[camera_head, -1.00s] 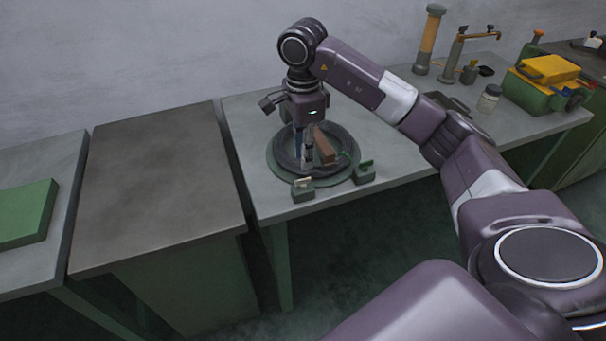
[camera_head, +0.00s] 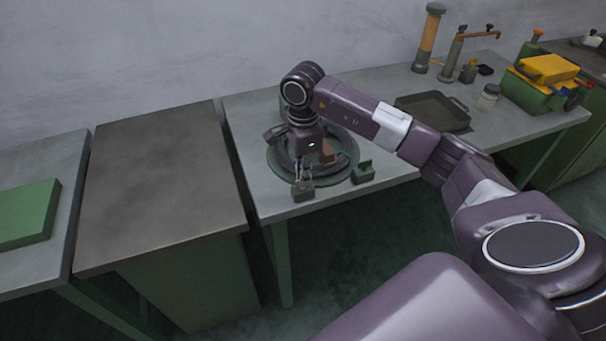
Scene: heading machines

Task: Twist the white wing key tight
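A small grey-green block (camera_head: 302,191) stands at the front rim of a round dark ring fixture (camera_head: 343,158) on the grey bench. The white wing key sits on top of this block and is mostly hidden by my gripper's fingers. My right gripper (camera_head: 303,174) points down right over the block, with its fingertips at the key. The fingers are too small here to tell whether they are open or shut on it. My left gripper is out of view.
A second small block with a green top (camera_head: 363,172) stands close by on the right. A brown block (camera_head: 328,150) rises inside the ring. A dark tray (camera_head: 433,110), a jar (camera_head: 488,97) and a green box (camera_head: 540,95) stand further right. The bench at left (camera_head: 160,185) is bare.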

